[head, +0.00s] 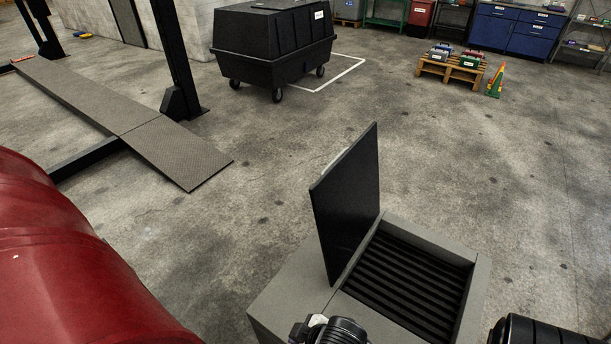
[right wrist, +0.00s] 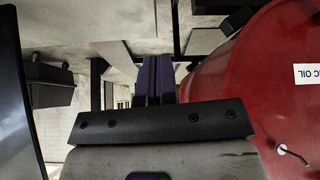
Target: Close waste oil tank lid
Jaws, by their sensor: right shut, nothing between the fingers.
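The waste oil tank is a grey box (head: 290,290) at the bottom right of the head view. Its black lid (head: 345,205) stands open, nearly upright along the left side of the opening. Dark slats (head: 405,280) show inside the opening. My right gripper (right wrist: 157,65) is shut and empty in the right wrist view. A dark panel (right wrist: 18,100), probably the lid, stands at that view's left edge, apart from the fingers. A dark mechanical part (head: 330,330) at the head view's bottom edge seems to be mine. My left gripper is not in view.
A large red tank (head: 70,270) fills the lower left; it also shows in the right wrist view (right wrist: 265,80). A black wheeled bin (head: 270,50), a ramp (head: 165,150) and a pallet (head: 450,70) stand farther off. The concrete floor between is clear.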

